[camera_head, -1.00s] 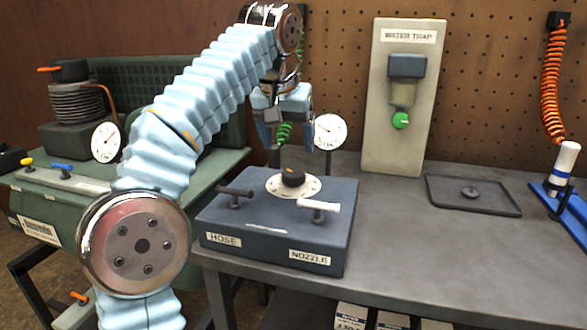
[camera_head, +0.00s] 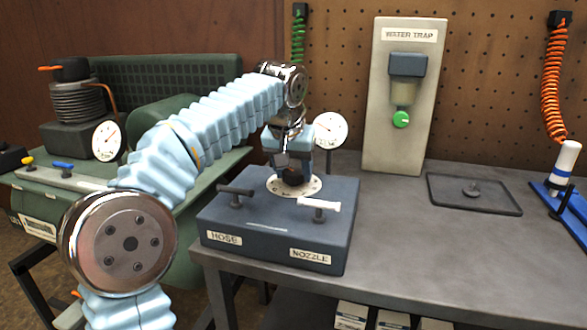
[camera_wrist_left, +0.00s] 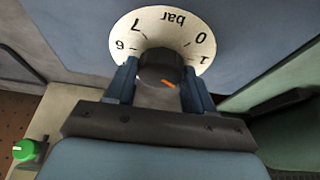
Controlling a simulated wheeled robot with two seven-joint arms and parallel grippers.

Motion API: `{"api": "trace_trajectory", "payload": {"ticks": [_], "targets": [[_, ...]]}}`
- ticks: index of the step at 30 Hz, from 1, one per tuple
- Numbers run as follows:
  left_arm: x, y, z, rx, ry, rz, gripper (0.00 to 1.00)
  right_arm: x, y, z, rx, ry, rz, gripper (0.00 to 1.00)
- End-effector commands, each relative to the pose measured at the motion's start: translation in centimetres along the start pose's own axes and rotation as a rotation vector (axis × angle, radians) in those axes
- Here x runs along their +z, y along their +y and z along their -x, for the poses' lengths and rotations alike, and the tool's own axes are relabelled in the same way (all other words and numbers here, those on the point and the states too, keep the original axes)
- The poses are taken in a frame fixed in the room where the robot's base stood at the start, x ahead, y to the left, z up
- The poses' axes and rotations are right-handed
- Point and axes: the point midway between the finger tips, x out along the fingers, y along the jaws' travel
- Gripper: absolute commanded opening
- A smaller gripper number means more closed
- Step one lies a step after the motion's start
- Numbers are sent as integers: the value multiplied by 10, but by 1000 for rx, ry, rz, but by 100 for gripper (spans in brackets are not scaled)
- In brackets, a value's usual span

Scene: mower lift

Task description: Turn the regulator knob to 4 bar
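The regulator knob (camera_wrist_left: 160,66) is dark, with an orange pointer mark, on a round white dial (camera_wrist_left: 195,22) marked in bar. In the wrist view 7, 6, 0 and 1 show on the dial; the other numbers are hidden behind my gripper. The pointer faces that hidden side. My left gripper (camera_wrist_left: 161,76) reaches down over the knob, one finger on each side, and looks shut on it. In the head view the dial (camera_head: 312,187) lies on top of a blue-grey box (camera_head: 275,235), and my gripper (camera_head: 293,172) covers most of the knob. My right gripper is not in view.
A black-handled valve (camera_head: 236,192) and a white-handled valve (camera_head: 319,206) flank the dial's front. A pressure gauge (camera_head: 330,129) stands behind the box. The water trap panel (camera_head: 405,140) and a dark tray (camera_head: 474,205) are to the right. The bench (camera_head: 400,250) is clear between.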

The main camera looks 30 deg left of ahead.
Motion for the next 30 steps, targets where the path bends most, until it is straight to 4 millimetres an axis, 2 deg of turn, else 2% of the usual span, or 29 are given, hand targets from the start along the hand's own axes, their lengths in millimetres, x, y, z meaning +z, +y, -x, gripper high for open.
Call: {"api": "trace_trajectory", "payload": {"ticks": [1, 5, 6, 17, 30], "targets": [[0, 0, 0, 0, 0, 0, 44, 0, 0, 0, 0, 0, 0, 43], [0, 0, 0, 0, 0, 0, 24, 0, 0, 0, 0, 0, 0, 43], [0, 0, 0, 0, 0, 0, 23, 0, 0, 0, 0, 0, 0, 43], [0, -1, 0, 30, 1, -70, 23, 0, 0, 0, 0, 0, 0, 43], [-1, -3, 0, 168, 1, -402, 23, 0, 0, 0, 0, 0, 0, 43]]}}
